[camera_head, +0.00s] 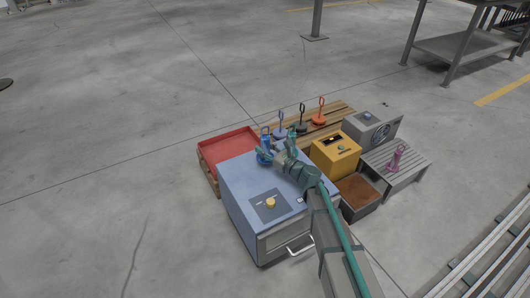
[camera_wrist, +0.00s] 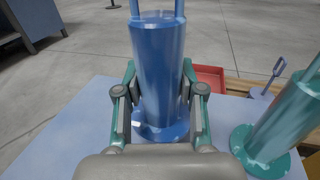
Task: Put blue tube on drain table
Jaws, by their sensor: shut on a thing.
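The blue tube (camera_head: 264,152) is upright at the back edge of the blue cabinet top. It has a round base flange and a handle on top. In the wrist view the blue tube (camera_wrist: 158,65) stands between my fingers. My gripper (camera_wrist: 159,88) is shut on its body; it also shows in the head view (camera_head: 275,157). I cannot tell whether the base touches the cabinet. The drain table (camera_head: 408,178), grey and slatted, is at the right.
A teal tube (camera_wrist: 285,120) stands close to the right of the blue one on the blue cabinet (camera_head: 240,187). A red tray (camera_head: 225,146), a yellow machine (camera_head: 335,154), a grey machine (camera_head: 372,127) and a brown-topped bin (camera_head: 358,192) surround it. Several hooked tubes stand behind.

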